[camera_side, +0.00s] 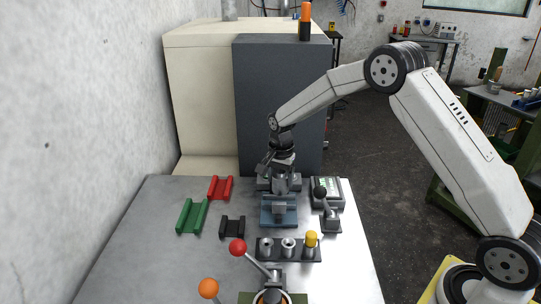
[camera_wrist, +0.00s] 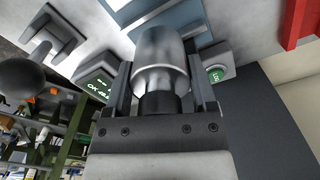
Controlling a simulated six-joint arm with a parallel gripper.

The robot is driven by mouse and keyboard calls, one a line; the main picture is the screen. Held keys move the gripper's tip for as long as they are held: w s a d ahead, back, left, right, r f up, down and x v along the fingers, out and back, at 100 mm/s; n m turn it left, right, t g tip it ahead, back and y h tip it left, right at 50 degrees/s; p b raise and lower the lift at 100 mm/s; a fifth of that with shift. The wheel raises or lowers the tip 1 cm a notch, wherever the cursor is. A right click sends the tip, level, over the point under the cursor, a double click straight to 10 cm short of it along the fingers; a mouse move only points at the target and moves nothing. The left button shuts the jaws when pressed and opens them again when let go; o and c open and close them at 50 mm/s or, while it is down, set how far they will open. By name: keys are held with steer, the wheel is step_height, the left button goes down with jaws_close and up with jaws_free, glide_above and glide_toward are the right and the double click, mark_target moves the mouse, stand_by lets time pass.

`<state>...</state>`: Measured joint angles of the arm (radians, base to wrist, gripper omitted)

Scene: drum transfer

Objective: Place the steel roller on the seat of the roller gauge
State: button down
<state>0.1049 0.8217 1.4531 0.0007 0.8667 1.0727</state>
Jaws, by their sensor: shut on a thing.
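My gripper (camera_wrist: 160,85) is shut on the steel roller (camera_wrist: 160,50), a shiny grey cylinder with a narrower dark end between the fingers. In the side view my gripper (camera_side: 281,177) points down at the back of the roller gauge (camera_side: 279,218), a blue base with grey blocks. The roller is hard to separate from the gripper and the gauge there. In the wrist view, part of the blue gauge (camera_wrist: 172,16) shows behind the roller. The seat is mostly hidden, and I cannot tell whether the roller touches it.
A black-knobbed lever (camera_side: 331,220) and a display box (camera_side: 334,192) stand right of the gauge. Red (camera_side: 220,188), green (camera_side: 192,216) and black (camera_side: 232,228) channel blocks lie left. A dark rack (camera_side: 289,255) with cylinders stands in front, near red-knobbed (camera_side: 237,246) and orange-knobbed (camera_side: 208,288) levers.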

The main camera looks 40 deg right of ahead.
mark_target(279, 187)
steer(key=shift+w+f, duration=0.25)
steer(key=shift+f, duration=1.45)
steer(key=shift+f, duration=0.2)
jaws_free()
step_height(279, 187, up, 12)
steer(key=shift+r, duration=0.15)
steer(key=shift+s, duration=0.1)
